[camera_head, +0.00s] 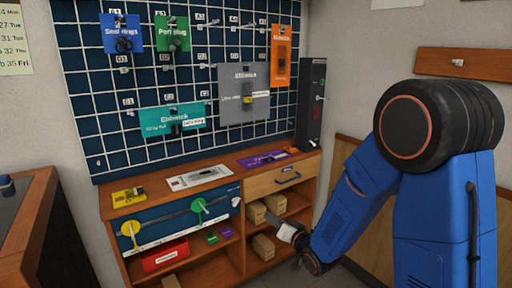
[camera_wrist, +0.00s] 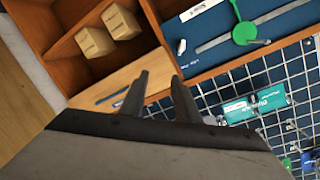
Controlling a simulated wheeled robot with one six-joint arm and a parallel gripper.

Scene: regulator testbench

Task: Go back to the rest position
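My gripper (camera_wrist: 160,76) shows in the wrist view as two dark fingers standing apart with nothing between them. Behind the fingers are the wooden drawer front and the edge of the workbench. In the head view my gripper (camera_head: 275,212) is small and partly hidden by my wrist. It is in front of the right side of the workbench (camera_head: 225,175), below the drawer (camera_head: 284,180) and near the cardboard boxes (camera_head: 256,212) on the shelf. I cannot tell from the head view how far it is from the shelf. My blue arm reaches down and left from the right side.
The blue panel (camera_head: 170,219) on the bench front carries a yellow valve (camera_head: 130,229) and a green valve (camera_head: 199,205). A pegboard (camera_head: 110,90) with labelled cards hangs behind. A brown cabinet (camera_head: 30,235) stands at left. A wooden wall rail (camera_head: 462,64) is at right.

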